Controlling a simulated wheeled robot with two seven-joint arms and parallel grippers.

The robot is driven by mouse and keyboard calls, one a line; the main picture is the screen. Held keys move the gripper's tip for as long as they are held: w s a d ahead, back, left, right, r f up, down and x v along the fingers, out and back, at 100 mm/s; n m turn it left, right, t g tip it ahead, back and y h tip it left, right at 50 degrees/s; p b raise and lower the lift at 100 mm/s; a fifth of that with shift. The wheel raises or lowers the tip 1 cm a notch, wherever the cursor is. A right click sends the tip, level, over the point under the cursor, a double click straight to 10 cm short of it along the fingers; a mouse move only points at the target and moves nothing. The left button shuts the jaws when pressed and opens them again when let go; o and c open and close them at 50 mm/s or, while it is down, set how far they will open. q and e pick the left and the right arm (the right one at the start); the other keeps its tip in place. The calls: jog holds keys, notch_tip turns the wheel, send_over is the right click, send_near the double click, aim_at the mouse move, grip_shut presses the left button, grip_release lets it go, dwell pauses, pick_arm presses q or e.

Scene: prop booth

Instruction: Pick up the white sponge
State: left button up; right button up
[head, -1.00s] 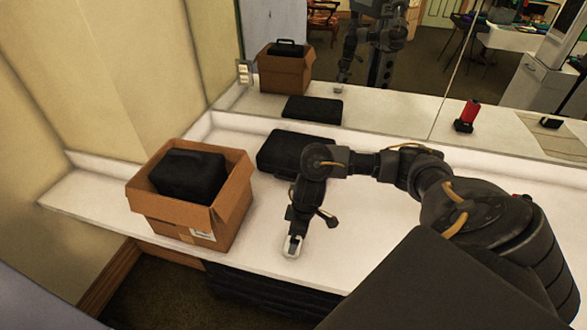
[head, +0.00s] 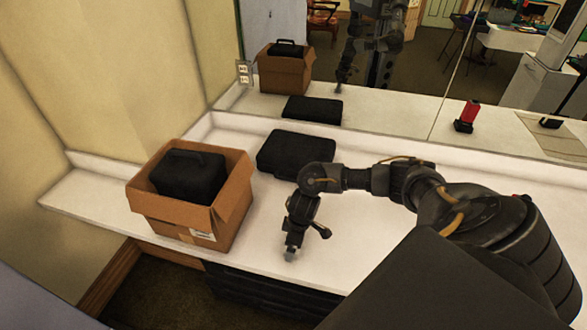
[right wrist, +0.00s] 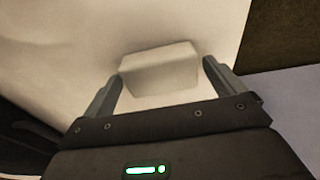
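The white sponge (right wrist: 158,76) is a pale block on the white surface in the right wrist view. It lies between the fingertips of my right gripper (right wrist: 162,68), which is open. The left fingertip is close to the sponge's left end, and a small gap shows at its right end. In the head view my right gripper (head: 290,254) points down near the counter's front edge, and I cannot make out the sponge there. My left gripper is not in view.
A cardboard box (head: 233,203) with a black case (head: 188,177) in it stands left on the white counter (head: 368,230). A flat black case (head: 296,152) lies behind my right arm. A mirror (head: 395,90) lines the back. The counter left of the box is clear.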

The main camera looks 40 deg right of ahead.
jog(key=c, duration=0.8)
jog(key=shift+r, duration=0.1)
jog(key=shift+c, duration=0.2)
jog(key=shift+r, duration=0.25)
notch_tip(320, 180, up, 2)
jog(key=shift+w+r, duration=0.15)
jog(key=shift+r, duration=0.1)
jog(key=s+a+r+p, duration=0.6)
jog(key=s+a+r, duration=0.2)
jog(key=s+r, duration=0.2)
jog(key=shift+s+a, duration=0.2)
jog(key=shift+s, duration=0.55)
jog(key=shift+f, duration=0.1)
